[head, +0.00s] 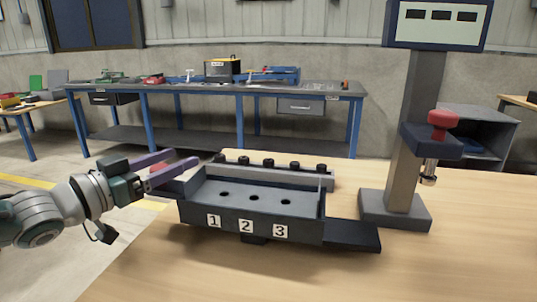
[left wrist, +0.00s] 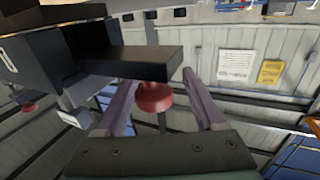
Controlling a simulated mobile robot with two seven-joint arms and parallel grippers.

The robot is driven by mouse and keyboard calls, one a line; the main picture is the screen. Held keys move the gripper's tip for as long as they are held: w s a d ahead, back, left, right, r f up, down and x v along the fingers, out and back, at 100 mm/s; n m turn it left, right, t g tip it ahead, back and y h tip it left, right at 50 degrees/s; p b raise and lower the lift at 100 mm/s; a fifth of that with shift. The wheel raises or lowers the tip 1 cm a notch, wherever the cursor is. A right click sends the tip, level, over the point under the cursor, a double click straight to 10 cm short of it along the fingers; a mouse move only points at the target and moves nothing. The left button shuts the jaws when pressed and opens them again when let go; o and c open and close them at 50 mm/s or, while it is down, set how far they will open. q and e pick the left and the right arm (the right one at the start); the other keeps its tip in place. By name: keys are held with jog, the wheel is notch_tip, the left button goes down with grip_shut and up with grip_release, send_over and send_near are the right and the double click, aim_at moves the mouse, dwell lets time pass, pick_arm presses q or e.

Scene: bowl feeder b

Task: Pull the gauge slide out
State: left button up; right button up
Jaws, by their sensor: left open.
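The numbered fixture (head: 268,232) is a dark tray marked 1, 2, 3, with holes in its grey floor. A flat dark plate (head: 352,235) sticks out at its right end. I cannot tell which part is the gauge slide. My left gripper (head: 184,158) is open at the fixture's left end, with purple fingers pointing towards it. In the left wrist view a red knob (left wrist: 153,97) under a dark bar (left wrist: 125,62) shows between the spread fingers of my left gripper (left wrist: 158,82). I cannot tell whether the fingers touch it. My right gripper is out of view.
A pale rail with several black pegs (head: 270,163) lies behind the fixture. A grey post (head: 412,130) with a red knob (head: 442,120) and a screen stands at the right. The wooden tabletop (head: 230,275) is clear in front.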

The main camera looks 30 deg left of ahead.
pick_arm(q)
jog(key=shift+s, duration=0.1)
jog(key=s+a+p, duration=0.1)
jog(key=s+p, duration=0.1)
jog(key=s, duration=0.7)
jog(key=shift+s+a, duration=0.3)
